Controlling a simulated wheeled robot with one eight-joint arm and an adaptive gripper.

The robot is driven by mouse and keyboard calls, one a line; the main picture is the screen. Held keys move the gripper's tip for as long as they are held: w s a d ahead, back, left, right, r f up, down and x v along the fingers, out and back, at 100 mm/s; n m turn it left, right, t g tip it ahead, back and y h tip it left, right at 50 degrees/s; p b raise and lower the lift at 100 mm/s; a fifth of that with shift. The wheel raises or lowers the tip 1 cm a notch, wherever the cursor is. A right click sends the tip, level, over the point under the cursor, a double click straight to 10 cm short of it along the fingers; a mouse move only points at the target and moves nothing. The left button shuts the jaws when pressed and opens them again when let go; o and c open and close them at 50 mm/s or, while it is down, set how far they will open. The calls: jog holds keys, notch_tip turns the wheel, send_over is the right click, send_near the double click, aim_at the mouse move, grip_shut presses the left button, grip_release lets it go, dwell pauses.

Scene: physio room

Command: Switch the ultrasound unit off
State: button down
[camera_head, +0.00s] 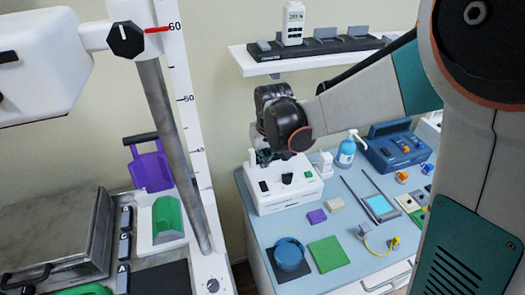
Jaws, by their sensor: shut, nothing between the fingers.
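A white box-shaped unit (287,198) stands at the left end of the blue-grey counter. A dark rocker-like patch and a dark knob show on it. A blue device (397,149) with a dark top stands at the back right of the counter. No readable label tells me which one is the ultrasound unit. My gripper (263,158) is shut and points down at the back left of the white unit's top. I cannot tell whether it touches the unit. My wrist hides part of the area behind it.
Along the counter (335,210) lie a blue round container (289,254), a green pad (328,253), a purple block (317,216) and a blue pump bottle (346,150). A wall shelf (300,62) is above. A white column with a scale (185,95) stands left.

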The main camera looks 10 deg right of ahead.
jog(key=b, duration=0.2)
send_over(262, 182)
notch_tip(262, 182, down, 8)
jog(key=shift+r, duration=0.2)
jog(key=shift+f, duration=0.65)
